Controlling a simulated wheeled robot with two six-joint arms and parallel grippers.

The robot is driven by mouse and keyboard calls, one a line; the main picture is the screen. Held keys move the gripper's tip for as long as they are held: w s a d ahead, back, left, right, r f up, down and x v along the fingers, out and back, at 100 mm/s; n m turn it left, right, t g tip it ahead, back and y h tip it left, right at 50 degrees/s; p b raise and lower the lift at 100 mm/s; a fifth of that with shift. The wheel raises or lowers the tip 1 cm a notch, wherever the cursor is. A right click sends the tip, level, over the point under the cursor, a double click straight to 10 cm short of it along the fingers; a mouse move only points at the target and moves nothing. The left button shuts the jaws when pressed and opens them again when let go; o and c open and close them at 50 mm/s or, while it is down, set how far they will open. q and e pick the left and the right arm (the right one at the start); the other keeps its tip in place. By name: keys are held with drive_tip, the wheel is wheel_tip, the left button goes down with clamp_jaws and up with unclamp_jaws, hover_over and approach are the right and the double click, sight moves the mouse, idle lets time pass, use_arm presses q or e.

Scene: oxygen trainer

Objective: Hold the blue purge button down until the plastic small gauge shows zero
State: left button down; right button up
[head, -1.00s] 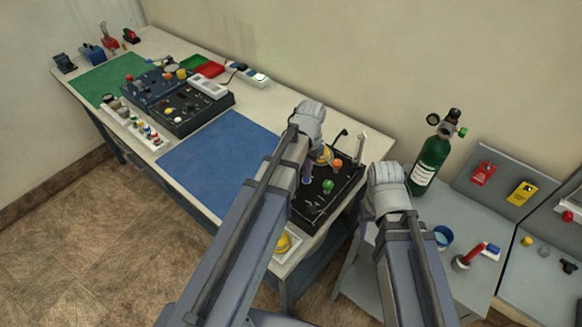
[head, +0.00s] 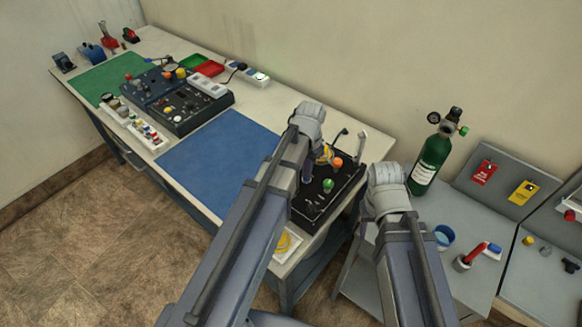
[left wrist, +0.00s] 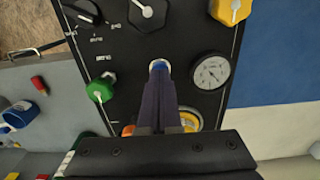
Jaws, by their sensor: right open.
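The blue purge button (left wrist: 159,64) shows at the tips of my left gripper (left wrist: 158,78) on the black panel (head: 340,197). The fingers are together and partly cover the button; whether they press it cannot be told. A small white-faced gauge (left wrist: 211,71) sits beside it in the left wrist view; its reading is too small to make out. A second, yellow-rimmed round part (left wrist: 190,120) is partly hidden behind my gripper. In the head view my left gripper (head: 305,174) points down over the panel. My right gripper (head: 386,196) is away from the panel, its fingers mostly hidden.
A green knob (left wrist: 101,88), a black knob (left wrist: 147,12) and a yellow part (left wrist: 230,10) stand near the button. A green cylinder (head: 431,165) stands on the grey side table right of the panel. The blue mat (head: 215,165) is clear.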

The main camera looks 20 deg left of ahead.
use_arm(q)
drive_tip(key=shift+f+b, duration=0.5)
drive_tip(key=shift+f, duration=0.05)
drive_tip(key=shift+r, duration=0.15)
idle(1.0)
wheel_tip(320, 180, up, 7)
drive_tip(key=p, duration=0.7)
drive_tip(key=s+d+f+y+b, duration=0.1)
drive_tip(key=s+d+f+b, duration=0.1)
drive_tip(key=s+d, duration=0.8)
drive_tip(key=s, duration=0.4)
drive_tip(key=shift+s+d+f, duration=0.2)
drive_tip(key=shift+d+f, duration=0.05)
drive_tip(key=shift+f, duration=0.1)
idle(1.1)
drive_tip(key=shift+a, duration=0.1)
